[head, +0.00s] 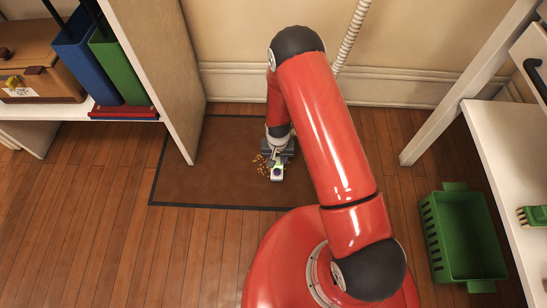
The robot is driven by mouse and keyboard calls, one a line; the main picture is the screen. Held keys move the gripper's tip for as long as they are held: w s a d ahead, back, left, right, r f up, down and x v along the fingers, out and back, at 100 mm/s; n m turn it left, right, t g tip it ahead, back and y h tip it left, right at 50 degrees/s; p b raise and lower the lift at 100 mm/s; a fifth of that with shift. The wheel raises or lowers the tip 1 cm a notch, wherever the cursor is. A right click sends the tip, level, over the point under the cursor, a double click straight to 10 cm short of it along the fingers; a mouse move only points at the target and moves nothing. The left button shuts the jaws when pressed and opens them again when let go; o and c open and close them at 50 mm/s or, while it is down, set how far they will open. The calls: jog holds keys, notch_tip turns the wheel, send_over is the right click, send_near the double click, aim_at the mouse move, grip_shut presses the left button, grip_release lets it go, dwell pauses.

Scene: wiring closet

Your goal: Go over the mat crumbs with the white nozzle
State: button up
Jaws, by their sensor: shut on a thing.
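The brown mat (200,172) with a dark border lies on the wood floor against the back wall. A small patch of tan crumbs (261,161) lies on it, mostly just left of my gripper (278,155). My gripper points down over the mat and is shut on the white nozzle (277,174), which shows a dark round spot and some green. The nozzle is low at the crumbs; I cannot tell whether it touches the mat. My gripper and the nozzle may hide more crumbs.
A pale ribbed hose (350,36) hangs at the back wall, its lower end hidden behind my arm. A shelf side panel (168,75) stands at the mat's left edge. A green crate (432,233) is on the floor at right, beside a white shelf (497,165). The floor at left is clear.

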jog(key=shift+s+d+r, duration=0.1)
jog(key=shift+d, duration=0.75)
jog(key=shift+a, duration=1.7)
jog(key=shift+d, duration=1.75)
jog(key=shift+a+f, duration=0.15)
jog(key=shift+a, duration=0.75)
jog(key=shift+a+f, duration=0.1)
jog(key=shift+a, duration=0.75)
jog(key=shift+s+d, duration=0.1)
jog(key=shift+d, duration=1.65)
jog(key=shift+a+r, duration=0.2)
jog(key=shift+a, duration=1.55)
jog(key=shift+w+r+p, duration=0.2)
jog(key=shift+r+p, duration=0.15)
jog(key=shift+r, duration=0.7)
